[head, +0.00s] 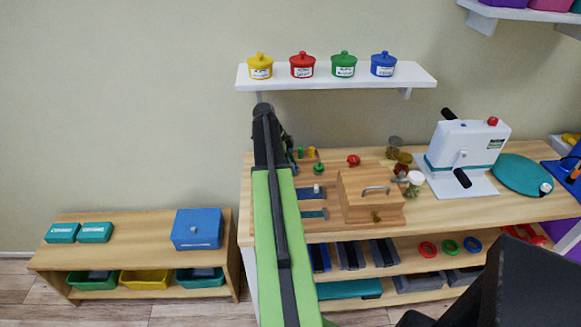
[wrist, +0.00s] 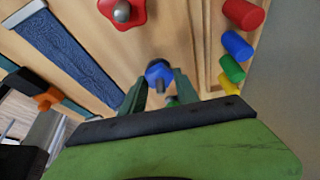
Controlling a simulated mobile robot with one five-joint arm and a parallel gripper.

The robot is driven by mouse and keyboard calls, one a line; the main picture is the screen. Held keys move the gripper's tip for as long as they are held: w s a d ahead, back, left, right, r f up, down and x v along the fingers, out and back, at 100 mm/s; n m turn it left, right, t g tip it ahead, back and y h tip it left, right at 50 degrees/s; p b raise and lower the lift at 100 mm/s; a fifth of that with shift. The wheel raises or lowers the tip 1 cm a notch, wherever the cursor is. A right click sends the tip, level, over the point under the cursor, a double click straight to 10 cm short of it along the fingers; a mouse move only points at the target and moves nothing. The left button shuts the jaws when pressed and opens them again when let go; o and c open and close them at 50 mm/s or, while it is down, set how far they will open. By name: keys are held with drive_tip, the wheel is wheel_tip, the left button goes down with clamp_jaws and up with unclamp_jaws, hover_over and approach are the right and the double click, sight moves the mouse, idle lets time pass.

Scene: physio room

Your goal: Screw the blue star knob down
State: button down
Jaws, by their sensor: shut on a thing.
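In the wrist view the blue star knob (wrist: 158,71) sits at the tips of my gripper (wrist: 161,84), between its two dark green fingers. The fingers are shut on it. The wooden board (wrist: 200,30) lies close behind the knob. How far down the knob sits on its thread cannot be told. In the head view my green arm reaches over the board's left end and hides the knob and my fingertips.
A red star knob (wrist: 122,10) is nearby on the board. Red (wrist: 243,13), blue (wrist: 237,45), green (wrist: 231,68) and yellow (wrist: 228,84) pegs line the right side. A blue strap (wrist: 68,62) lies left. A wooden box (head: 368,198) stands right of my arm.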

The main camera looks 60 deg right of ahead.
drive_tip(key=shift+s+d+r, duration=0.1)
drive_tip(key=c, duration=0.9)
unclamp_jaws()
drive_tip(key=shift+r+p, duration=0.35)
drive_tip(key=p+v, duration=0.3)
drive_tip(key=shift+r, duration=0.35)
drive_tip(key=w, duration=0.1)
drive_tip(key=w+a+f+b, duration=0.1)
drive_tip(key=shift+w+a+f, duration=0.2)
drive_tip(key=shift+w+a, duration=0.05)
drive_tip(key=w+a, duration=0.1)
drive_tip(key=w, duration=0.1)
drive_tip(key=w+a, duration=0.2)
drive_tip(key=w, duration=0.1)
drive_tip(key=w+a, duration=0.1)
drive_tip(key=w, duration=0.2)
drive_tip(key=shift+a, duration=0.35)
